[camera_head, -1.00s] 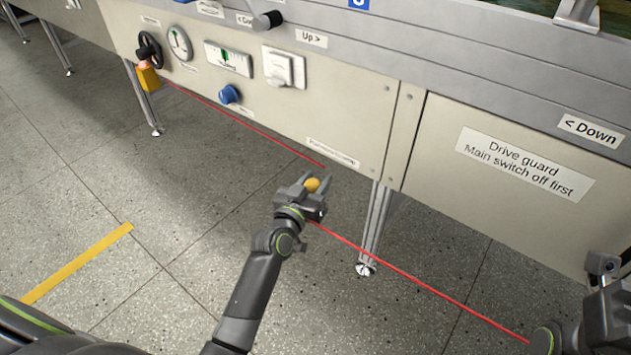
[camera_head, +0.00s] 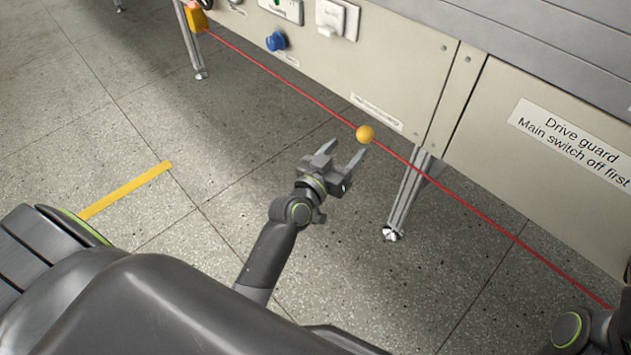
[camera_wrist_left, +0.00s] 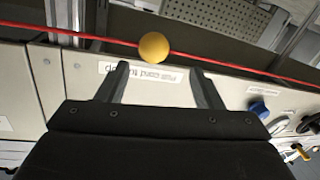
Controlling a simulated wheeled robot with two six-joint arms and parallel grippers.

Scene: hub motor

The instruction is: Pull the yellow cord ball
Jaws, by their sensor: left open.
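The yellow cord ball (camera_head: 365,133) sits on a taut red cord (camera_head: 460,202) that runs along the front of the machine. My left gripper (camera_head: 345,153) is open and empty, with its fingertips just short of the ball. In the left wrist view the ball (camera_wrist_left: 154,47) shows beyond the two spread fingers (camera_wrist_left: 160,88), roughly between them and clear of both. The red cord (camera_wrist_left: 90,37) crosses behind the fingertips. My right gripper's jaws cannot be made out; only part of the right arm shows at the lower right.
An orange switch box (camera_head: 196,17) stands at the cord's left end. A blue knob (camera_head: 276,41) and a white switch (camera_head: 337,19) are on the beige panel. A metal leg (camera_head: 404,200) stands right of my left gripper. The floor around is clear.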

